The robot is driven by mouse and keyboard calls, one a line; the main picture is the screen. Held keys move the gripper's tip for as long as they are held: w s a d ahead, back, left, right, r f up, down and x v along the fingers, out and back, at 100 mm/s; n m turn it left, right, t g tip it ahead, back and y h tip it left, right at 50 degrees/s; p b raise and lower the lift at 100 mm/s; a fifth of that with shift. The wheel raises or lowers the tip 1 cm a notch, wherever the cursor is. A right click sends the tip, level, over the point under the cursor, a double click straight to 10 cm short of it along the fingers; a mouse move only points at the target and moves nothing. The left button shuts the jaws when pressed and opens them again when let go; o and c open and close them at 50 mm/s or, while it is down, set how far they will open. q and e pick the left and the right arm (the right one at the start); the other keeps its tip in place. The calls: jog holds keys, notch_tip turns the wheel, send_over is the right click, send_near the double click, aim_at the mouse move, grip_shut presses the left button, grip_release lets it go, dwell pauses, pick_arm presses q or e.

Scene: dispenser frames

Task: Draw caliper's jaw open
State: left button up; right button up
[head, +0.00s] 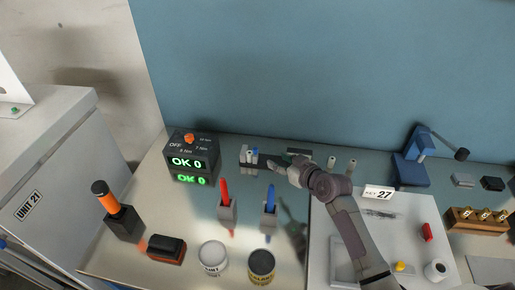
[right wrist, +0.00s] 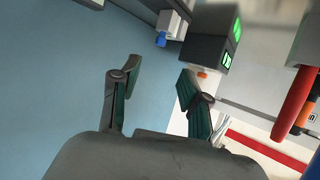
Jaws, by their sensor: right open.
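A small pale grey block with a blue part (head: 250,156) stands at the back of the bench in the head view and looks like the caliper. It also shows at the top of the right wrist view, where its blue part (right wrist: 161,39) hangs beside the pale block; I cannot tell its jaw gap. My right gripper (head: 279,161) is just right of it in the head view. In the right wrist view my right gripper (right wrist: 155,82) has its two fingers spread with nothing between them. My left gripper does not show.
A black box with green "OK 0" displays (head: 187,162) stands left of the caliper. Red (head: 224,191) and blue (head: 270,198) handled tools stand upright in front. Cans (head: 212,258) stand near the front edge. A pale tray (head: 405,245) and a blue press (head: 411,168) are at right.

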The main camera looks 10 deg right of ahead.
jog(key=b, duration=0.4)
send_near(257, 150)
jog(key=shift+f+x, duration=0.25)
jog(key=shift+x, duration=0.95)
jog(key=b+x, duration=0.3)
jog(key=x, duration=0.2)
jog(key=shift+w+b, duration=0.15)
jog(key=shift+b, duration=0.15)
jog(key=shift+w+a, duration=0.2)
jog(key=shift+w, duration=0.15)
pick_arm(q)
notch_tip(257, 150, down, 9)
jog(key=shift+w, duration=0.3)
pick_arm(e)
grip_shut()
